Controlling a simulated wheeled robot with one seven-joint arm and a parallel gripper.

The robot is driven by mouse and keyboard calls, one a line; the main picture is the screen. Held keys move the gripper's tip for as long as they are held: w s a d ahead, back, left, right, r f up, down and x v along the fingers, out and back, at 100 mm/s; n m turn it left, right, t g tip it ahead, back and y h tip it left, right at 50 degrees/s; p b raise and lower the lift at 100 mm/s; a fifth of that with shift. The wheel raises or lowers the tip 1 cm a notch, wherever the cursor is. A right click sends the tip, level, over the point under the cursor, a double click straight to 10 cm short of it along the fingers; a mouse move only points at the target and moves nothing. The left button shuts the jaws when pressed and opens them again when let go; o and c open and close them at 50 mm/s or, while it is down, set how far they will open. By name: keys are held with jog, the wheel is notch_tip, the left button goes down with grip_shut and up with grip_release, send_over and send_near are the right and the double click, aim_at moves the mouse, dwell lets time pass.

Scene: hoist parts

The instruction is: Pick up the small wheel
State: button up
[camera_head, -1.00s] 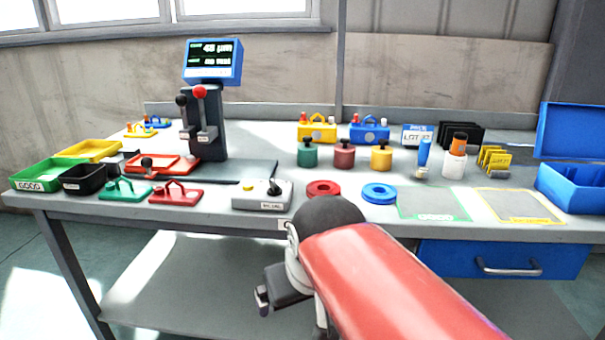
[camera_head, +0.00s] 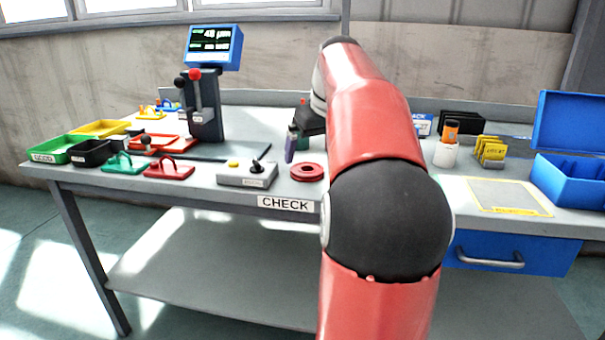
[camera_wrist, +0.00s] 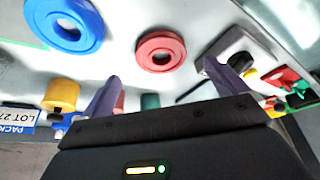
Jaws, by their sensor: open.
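Two ring-shaped wheels lie flat on the bench. The red wheel (camera_head: 308,172) lies near the front edge and also shows in the wrist view (camera_wrist: 161,51). The blue wheel (camera_wrist: 64,24) looks larger in the wrist view; my arm hides it in the head view. My gripper (camera_wrist: 160,74) is open and empty, with its fingers apart. In the wrist view the red wheel lies just past the gap between the fingertips. In the head view a finger shows behind and left of the red wheel, and my arm hides much of the gripper.
A grey control box (camera_head: 247,175) stands just left of the red wheel. A yellow weight (camera_wrist: 62,95) stands near the gripper. Red (camera_head: 169,168) and green (camera_head: 122,163) handled parts lie further left. A blue open box (camera_head: 572,180) is at the right.

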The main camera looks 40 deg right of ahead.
aim_at(309, 163)
jog(key=x, duration=0.5)
jog(key=c, duration=1.4)
jog(key=shift+c, duration=0.3)
jog(key=shift+a+r, duration=0.1)
